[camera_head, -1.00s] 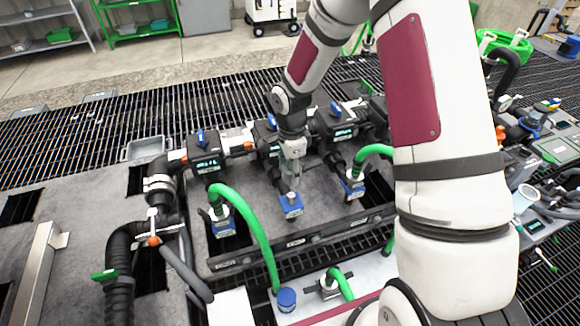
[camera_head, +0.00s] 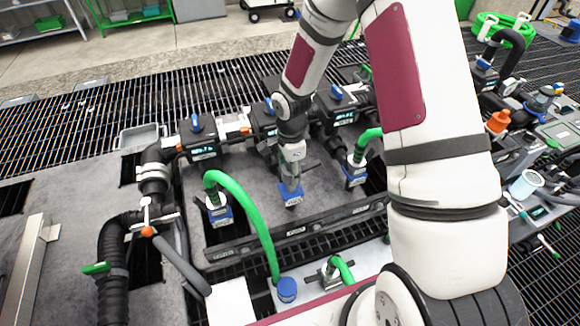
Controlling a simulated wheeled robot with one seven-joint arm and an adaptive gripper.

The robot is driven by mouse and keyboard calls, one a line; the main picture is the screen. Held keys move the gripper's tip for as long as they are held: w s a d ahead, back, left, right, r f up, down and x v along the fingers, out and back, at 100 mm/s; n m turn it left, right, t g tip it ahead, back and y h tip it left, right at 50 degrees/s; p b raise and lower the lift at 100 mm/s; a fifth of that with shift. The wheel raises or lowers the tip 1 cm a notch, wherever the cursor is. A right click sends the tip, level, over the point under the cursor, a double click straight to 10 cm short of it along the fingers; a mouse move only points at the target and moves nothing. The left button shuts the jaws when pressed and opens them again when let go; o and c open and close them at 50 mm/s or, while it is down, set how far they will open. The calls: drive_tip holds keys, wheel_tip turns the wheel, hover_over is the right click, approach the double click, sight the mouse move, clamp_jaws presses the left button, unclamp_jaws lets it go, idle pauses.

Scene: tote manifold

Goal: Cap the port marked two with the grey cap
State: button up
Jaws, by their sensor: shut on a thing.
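The middle port (camera_head: 291,198) has a white label, too small to read. My gripper (camera_head: 290,186) points down at the top of this middle port and is shut on a small grey thing, which looks like the grey cap. The fingers mostly hide it, so I cannot tell whether it is seated on the port or just above it. The left port (camera_head: 219,214) and the right port (camera_head: 354,175) each have a green hose in them.
A green hose (camera_head: 250,220) arches left of my gripper down to the front plate. A blue round part (camera_head: 287,290) stands on that plate beside a short green hose (camera_head: 343,269). A black rail (camera_head: 300,233) runs in front of the ports. Cluttered equipment (camera_head: 530,150) stands at right.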

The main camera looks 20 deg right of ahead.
drive_tip(key=shift+f+b, duration=1.2)
drive_tip(key=shift+f, duration=1.15)
drive_tip(key=o, duration=1.3)
wheel_tip(320, 180, up, 12)
